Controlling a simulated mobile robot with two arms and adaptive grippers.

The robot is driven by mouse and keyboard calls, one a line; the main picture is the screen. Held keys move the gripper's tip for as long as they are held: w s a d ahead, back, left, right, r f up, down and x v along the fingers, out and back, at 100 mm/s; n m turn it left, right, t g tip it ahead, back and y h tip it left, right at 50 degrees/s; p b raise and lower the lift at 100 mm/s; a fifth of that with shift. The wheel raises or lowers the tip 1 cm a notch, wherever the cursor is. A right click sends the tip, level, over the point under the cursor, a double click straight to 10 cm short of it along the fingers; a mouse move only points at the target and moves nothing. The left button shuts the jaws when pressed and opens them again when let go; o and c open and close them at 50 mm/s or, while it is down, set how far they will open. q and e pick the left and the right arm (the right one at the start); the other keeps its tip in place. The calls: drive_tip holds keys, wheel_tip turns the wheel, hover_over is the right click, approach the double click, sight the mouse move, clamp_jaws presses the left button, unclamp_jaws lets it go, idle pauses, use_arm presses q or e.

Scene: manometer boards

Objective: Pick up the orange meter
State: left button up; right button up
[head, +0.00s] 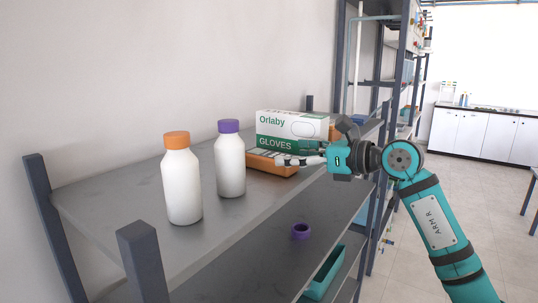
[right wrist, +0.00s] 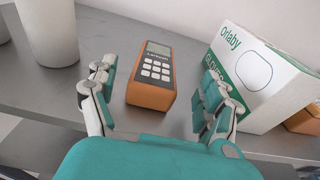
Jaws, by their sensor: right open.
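In the head view the meter (head: 269,166) is in front of the glove box and partly hidden by my right gripper (head: 301,160). In the right wrist view my right gripper (right wrist: 156,88) is open, with one finger to each side of the meter and a gap on both sides. It holds nothing. My left gripper is not in view.
A white Orlaby glove box (head: 290,132) stands close behind the meter, near the gripper's right finger. Two white bottles, one with an orange cap (head: 181,184) and one with a purple cap (head: 229,161), stand to the left. A purple ring (head: 301,231) sits on the lower shelf.

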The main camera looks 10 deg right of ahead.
sight(273, 155)
drive_tip(key=shift+w+a+f, duration=0.1)
drive_tip(key=shift+w+a, duration=0.25)
drive_tip(key=shift+a, duration=0.05)
drive_tip(key=p+x, duration=0.2)
drive_tip(key=x, duration=0.2)
drive_tip(key=shift+a+f+p, duration=0.1)
drive_tip(key=shift+a+p, duration=0.15)
drive_tip(key=shift+p, duration=0.1)
drive_tip(key=shift+w+a+f, duration=0.15)
drive_tip(key=shift+w+a, duration=0.05)
drive_tip(key=shift+w, duration=0.05)
drive_tip(key=shift+d, duration=0.1)
drive_tip(key=shift+c, duration=0.4)
drive_tip(key=c, duration=1.2)
